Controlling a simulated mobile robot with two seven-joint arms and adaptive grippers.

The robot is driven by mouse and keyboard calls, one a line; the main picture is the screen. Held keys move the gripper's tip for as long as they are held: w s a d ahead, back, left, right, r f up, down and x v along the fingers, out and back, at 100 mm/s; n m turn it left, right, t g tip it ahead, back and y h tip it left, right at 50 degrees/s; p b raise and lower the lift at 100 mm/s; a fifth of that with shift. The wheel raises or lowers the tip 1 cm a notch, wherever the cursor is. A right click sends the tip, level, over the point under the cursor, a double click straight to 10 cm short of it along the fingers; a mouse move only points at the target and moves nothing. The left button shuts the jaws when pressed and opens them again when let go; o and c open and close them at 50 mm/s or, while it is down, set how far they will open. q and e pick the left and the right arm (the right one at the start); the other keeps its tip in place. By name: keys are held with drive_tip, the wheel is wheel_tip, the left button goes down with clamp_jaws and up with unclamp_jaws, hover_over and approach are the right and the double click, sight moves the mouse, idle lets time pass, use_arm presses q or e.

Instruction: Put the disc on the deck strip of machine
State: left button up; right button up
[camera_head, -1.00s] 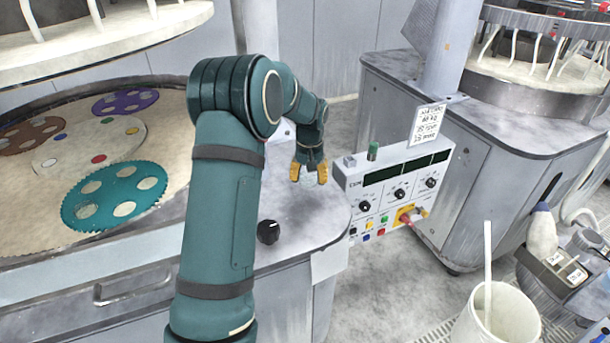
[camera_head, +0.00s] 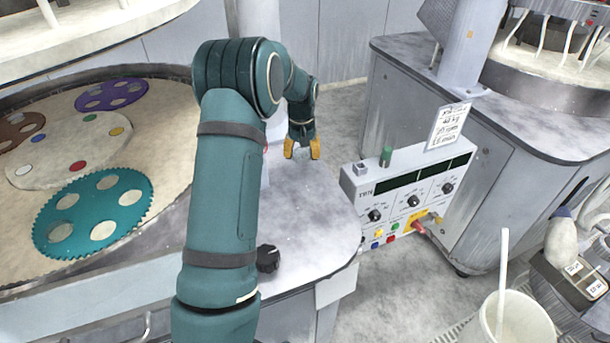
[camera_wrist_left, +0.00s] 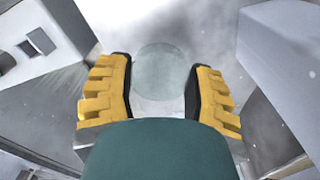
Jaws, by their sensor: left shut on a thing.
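My left gripper (camera_head: 302,150) is above the far end of the grey deck strip (camera_head: 312,208) of the near machine, left of the control box. Its yellow fingers point down. In the left wrist view my left gripper (camera_wrist_left: 162,92) is shut on the disc (camera_wrist_left: 162,70), a thin, round, pale grey-green, see-through piece between the fingers. The disc cannot be made out in the head view. The gap between disc and deck is hard to judge. My right gripper is not in view.
A control box (camera_head: 410,200) with knobs stands right of the deck. A black knob (camera_head: 268,258) sits on the deck's near part. Left is the platen with a teal toothed carrier (camera_head: 95,212). A white bucket (camera_head: 515,320) is at lower right. The deck's middle is clear.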

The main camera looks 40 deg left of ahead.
sight(302, 176)
use_arm(q)
drive_tip(key=shift+w+f, duration=0.1)
drive_tip(key=shift+f, duration=3.4)
drive_tip(key=shift+f, duration=0.1)
drive_tip(key=o, duration=1.2)
wheel_tip(302, 176, up, 12)
drive_tip(key=shift+r, duration=0.15)
